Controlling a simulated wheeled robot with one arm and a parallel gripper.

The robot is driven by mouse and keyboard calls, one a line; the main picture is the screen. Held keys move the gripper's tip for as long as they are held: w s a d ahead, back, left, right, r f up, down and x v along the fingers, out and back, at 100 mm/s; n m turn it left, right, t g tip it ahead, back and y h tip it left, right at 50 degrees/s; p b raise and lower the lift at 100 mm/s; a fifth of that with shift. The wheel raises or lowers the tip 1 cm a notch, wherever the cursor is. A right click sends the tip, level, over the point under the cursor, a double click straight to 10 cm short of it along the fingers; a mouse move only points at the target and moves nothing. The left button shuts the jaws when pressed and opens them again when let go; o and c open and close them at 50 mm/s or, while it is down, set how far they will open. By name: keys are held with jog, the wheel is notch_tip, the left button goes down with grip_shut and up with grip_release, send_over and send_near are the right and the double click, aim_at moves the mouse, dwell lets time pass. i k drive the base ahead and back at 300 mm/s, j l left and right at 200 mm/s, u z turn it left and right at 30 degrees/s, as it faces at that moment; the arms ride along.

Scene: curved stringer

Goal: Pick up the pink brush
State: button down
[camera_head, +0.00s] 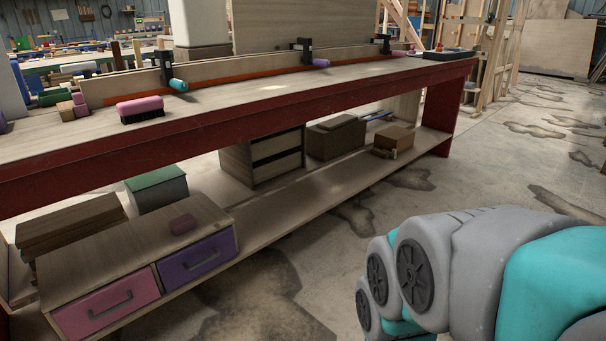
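The pink brush (140,107) has a pink back and dark bristles facing down. It lies on the top of the long workbench (200,131), at the left, close to the front edge. My arm shows at the lower right as grey and teal links, well away from the brush. My gripper is not visible in this view.
Clamps (166,70) and a long board stand along the back of the bench. Small blocks (72,107) lie left of the brush. Below, a drawer unit (150,262) and boxes (157,188) sit on the shelf. The stained floor (320,260) before the bench is clear.

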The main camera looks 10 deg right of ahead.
aim_at(134, 111)
jog(key=i+j+z, duration=0.2)
jog(key=j, duration=0.7)
jog(key=j+z, duration=0.2)
jog(key=j, duration=0.7)
jog(key=k, duration=0.05)
